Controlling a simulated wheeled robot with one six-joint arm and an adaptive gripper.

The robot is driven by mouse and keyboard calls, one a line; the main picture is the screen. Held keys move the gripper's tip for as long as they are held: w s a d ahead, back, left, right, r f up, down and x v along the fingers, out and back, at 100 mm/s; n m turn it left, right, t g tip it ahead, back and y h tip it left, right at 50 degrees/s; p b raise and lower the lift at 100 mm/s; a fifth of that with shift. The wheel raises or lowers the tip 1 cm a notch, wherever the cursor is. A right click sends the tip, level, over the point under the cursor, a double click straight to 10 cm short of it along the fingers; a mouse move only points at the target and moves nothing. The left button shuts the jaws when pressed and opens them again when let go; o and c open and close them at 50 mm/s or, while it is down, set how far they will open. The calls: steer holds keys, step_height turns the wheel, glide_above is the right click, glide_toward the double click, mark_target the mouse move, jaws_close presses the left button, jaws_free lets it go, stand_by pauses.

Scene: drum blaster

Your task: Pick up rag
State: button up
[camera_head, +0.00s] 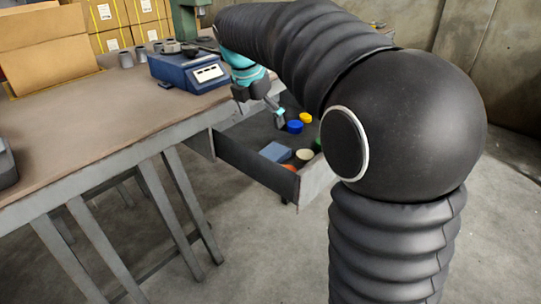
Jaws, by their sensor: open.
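A flat blue-grey piece that looks like the folded rag (275,152) lies in the open drawer (255,165), near its front left. My gripper (272,112) is open over the back part of the drawer, above and behind the rag in the picture and apart from it. One finger with a teal patch shows clearly; the other is hard to make out. I see nothing held in it. My arm's black sleeve hides the right part of the drawer.
The drawer also holds a blue lid (295,127), a yellow lid (305,118), a cream lid (304,155) and partly hidden orange and green items. A workbench (100,120) with a blue scale-like device (185,70) stands left. Boxes stand behind. The floor in front is clear.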

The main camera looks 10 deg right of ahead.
mark_target(271, 153)
steer(key=b+x, duration=0.2)
steer(key=x, duration=1)
steer(key=shift+w+d+f, duration=0.1)
steer(key=shift+f, duration=0.3)
steer(key=c, duration=1.1)
